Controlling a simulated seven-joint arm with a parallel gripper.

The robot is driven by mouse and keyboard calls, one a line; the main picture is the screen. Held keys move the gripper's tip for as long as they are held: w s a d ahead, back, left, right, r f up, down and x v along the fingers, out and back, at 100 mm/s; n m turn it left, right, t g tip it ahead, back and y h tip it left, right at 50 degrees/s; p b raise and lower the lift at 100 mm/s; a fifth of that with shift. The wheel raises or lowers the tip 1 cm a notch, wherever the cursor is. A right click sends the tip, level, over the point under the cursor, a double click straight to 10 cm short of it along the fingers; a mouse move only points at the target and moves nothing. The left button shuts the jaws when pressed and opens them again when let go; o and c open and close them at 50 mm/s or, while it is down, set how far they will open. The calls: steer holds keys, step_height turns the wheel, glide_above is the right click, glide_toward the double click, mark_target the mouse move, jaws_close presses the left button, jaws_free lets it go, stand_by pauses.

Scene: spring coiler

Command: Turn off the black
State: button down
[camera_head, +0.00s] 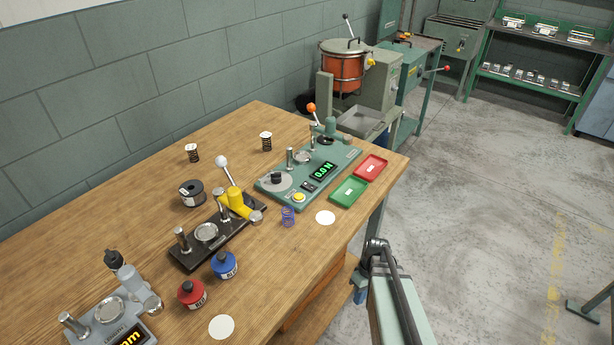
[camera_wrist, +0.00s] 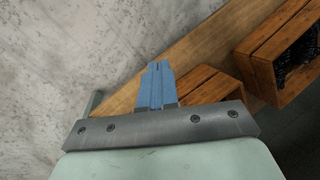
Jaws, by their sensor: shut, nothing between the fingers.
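The green tester (camera_head: 325,165) on the bench has a lit green "0.0 N" display (camera_head: 323,171). A small black switch (camera_head: 309,186) sits below the display, but its position is too small to tell. A black knob (camera_head: 277,177) stands on a grey disc at the tester's left. A black-based coiler (camera_head: 190,254) with a yellow arm and a white-knobbed lever stands left of the tester. My gripper (camera_head: 360,296) is beyond the bench's right edge, apart from all of these. In the wrist view its blue fingers (camera_wrist: 157,75) are shut and empty.
Green (camera_head: 348,191) and red (camera_head: 370,168) trays lie by the tester's right edge. Wooden crates (camera_wrist: 278,55) show under the bench in the wrist view.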

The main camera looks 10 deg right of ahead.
steer(key=w+d+r+n+t, duration=0.2)
steer(key=w+d+r, duration=0.5)
steer(key=r, duration=0.2)
steer(key=w+d+r+n+t, duration=0.1)
steer(key=w+d+r+n, duration=0.1)
steer(key=w+d+r, duration=0.55)
steer(key=w+d+r+n+t, duration=0.15)
steer(key=d+r, duration=0.25)
steer(key=r, duration=0.4)
steer(key=d+r+n+t, duration=0.1)
steer(key=d+r+n, duration=0.15)
steer(key=r, duration=0.45)
step_height(320, 180, up, 19)
steer(key=n+g+h, duration=0.2)
steer(key=n, duration=1.3)
glide_above(306, 184)
steer(key=s+d, duration=0.1)
steer(key=shift+t, duration=0.25)
steer(key=f, duration=1.3)
steer(key=shift+w+a+f, duration=0.25)
steer(key=shift+w+a, duration=0.1)
steer(key=shift+w, duration=0.05)
